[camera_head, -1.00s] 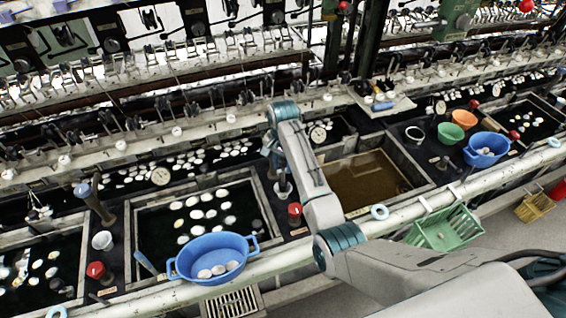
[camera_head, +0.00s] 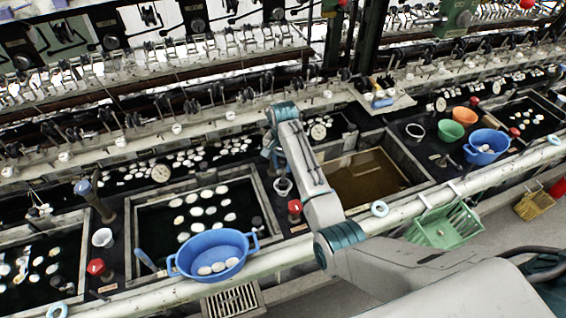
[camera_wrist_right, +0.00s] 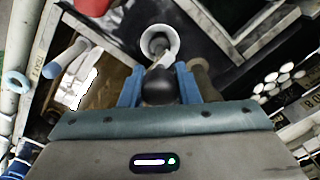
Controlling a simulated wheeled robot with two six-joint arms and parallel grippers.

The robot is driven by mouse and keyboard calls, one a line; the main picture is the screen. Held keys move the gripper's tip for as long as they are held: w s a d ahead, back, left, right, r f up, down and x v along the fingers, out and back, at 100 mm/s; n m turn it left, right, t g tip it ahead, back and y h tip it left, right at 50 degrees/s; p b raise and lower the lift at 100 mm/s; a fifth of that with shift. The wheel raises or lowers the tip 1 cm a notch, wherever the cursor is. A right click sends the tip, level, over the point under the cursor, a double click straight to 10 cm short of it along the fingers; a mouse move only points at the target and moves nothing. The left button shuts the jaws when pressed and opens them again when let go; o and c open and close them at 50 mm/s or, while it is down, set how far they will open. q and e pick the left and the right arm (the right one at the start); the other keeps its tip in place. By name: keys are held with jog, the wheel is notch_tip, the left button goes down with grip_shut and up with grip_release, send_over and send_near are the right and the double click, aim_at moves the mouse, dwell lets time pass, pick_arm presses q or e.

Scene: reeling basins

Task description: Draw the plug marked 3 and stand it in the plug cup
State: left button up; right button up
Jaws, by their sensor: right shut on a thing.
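My right gripper (camera_wrist_right: 160,88) is shut on a plug (camera_wrist_right: 158,86) with a dark rounded top, seen between the blue fingers in the right wrist view. Just beyond it is a white-rimmed cup (camera_wrist_right: 172,32), with a grey shape in its mouth. I cannot tell whether the plug's lower end is inside the cup or above it. In the head view, my right gripper (camera_head: 272,152) is just above and beside the cup (camera_head: 283,188), on the ledge between two basins. The plug is mostly hidden there, and no number on it is readable. My left gripper is not in view.
A brown-water basin (camera_head: 372,180) lies right of the cup, a dark basin with white cocoons (camera_head: 200,211) left. A red knob (camera_head: 294,207) stands close to the cup. A blue tub (camera_head: 212,256) sits at the front rail (camera_head: 300,252); a green basket (camera_head: 444,227) hangs from it.

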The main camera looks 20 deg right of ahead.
jog(key=shift+f, duration=0.65)
dwell(0.4)
jog(key=o, duration=0.9)
